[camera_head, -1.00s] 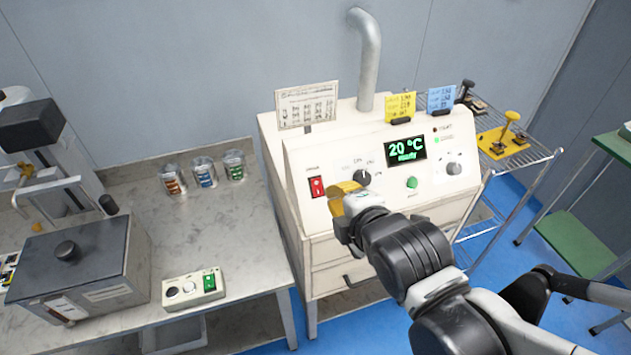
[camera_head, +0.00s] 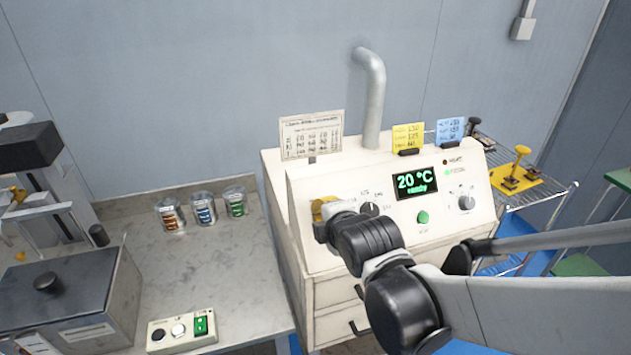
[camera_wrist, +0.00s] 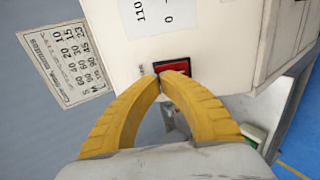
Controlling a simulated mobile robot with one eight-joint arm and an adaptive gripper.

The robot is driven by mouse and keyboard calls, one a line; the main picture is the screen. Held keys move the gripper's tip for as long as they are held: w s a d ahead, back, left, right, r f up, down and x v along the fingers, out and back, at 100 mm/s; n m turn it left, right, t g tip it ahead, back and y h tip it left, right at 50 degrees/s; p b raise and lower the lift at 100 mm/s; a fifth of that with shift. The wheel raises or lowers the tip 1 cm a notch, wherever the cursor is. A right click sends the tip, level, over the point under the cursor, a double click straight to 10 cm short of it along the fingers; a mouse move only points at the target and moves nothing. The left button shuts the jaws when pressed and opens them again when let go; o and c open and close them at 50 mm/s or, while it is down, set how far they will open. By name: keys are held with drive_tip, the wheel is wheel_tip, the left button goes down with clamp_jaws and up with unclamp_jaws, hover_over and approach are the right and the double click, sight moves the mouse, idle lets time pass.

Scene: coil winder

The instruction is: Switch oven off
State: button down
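The oven (camera_head: 340,263) is a cream cabinet with a sloped control panel. Its display (camera_head: 416,182) reads 20 °C in green, with a smaller green word beneath. The red switch (camera_wrist: 174,67) shows in the wrist view, in a dark frame directly beyond my fingertips. In the head view my gripper (camera_head: 322,208) covers the switch's place at the panel's left. My gripper's yellow fingers (camera_wrist: 160,76) meet at their tips with nothing seen between them. The tips overlap the switch's lower edge in the picture; I cannot tell whether they touch it or which way the switch is tipped.
A grey knob (camera_head: 466,203) and green button (camera_head: 423,217) are on the panel. A printed card (camera_head: 311,135) stands on the oven, beside a metal pipe (camera_head: 375,100). Left is a bench (camera_head: 235,275) with jars and a small control box (camera_head: 180,330). A wire rack stands right.

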idle(0.3)
drive_tip(key=shift+w+a+f, duration=0.15)
drive_tip(key=shift+w, duration=0.3)
drive_tip(key=shift+s+f, duration=0.1)
drive_tip(key=shift+s, duration=0.05)
drive_tip(key=shift+s+d+f, duration=0.2)
drive_tip(key=shift+s, duration=0.4)
drive_tip(key=shift+r, duration=0.1)
